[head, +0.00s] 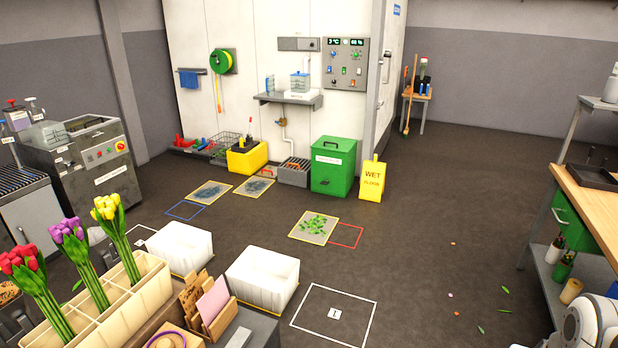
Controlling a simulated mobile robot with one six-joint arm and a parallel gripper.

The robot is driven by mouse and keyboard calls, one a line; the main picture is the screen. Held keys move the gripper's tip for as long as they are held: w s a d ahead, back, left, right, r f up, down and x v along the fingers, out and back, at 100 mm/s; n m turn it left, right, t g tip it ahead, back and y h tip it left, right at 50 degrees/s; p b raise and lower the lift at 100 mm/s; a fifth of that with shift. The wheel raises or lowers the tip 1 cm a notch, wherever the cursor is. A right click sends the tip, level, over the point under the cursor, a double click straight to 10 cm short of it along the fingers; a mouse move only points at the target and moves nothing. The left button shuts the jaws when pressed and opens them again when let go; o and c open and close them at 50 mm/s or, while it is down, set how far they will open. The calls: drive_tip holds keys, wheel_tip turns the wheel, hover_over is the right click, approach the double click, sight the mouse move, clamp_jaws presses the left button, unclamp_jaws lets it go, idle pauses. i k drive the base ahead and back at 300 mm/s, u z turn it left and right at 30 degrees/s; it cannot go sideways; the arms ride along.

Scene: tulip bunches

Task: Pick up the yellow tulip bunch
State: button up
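The yellow tulip bunch (107,209) stands tilted in a cream divided box (153,281) at the lower left of the head view. Its yellow heads are at the top left and its green stems run down into the rear compartment. The purple tulip bunch (70,232) stands in front of it, and the red tulip bunch (22,262) is nearest, at the left edge. The stem ends are hidden inside the box. My gripper is not in view; only a white part of my arm shows at the bottom right corner.
Two white bins (262,279) stand on the floor behind and right of the box. A card holder (206,306) sits close to its right side. A wooden-topped workbench (590,196) stands at the right. The middle floor is mostly clear, with scattered leaves and a yellow wet-floor sign (372,181).

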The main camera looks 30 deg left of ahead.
sight(111, 214)
drive_tip(key=i, duration=1.45)
drive_tip(key=u, duration=3.1)
drive_tip(key=i, duration=1)
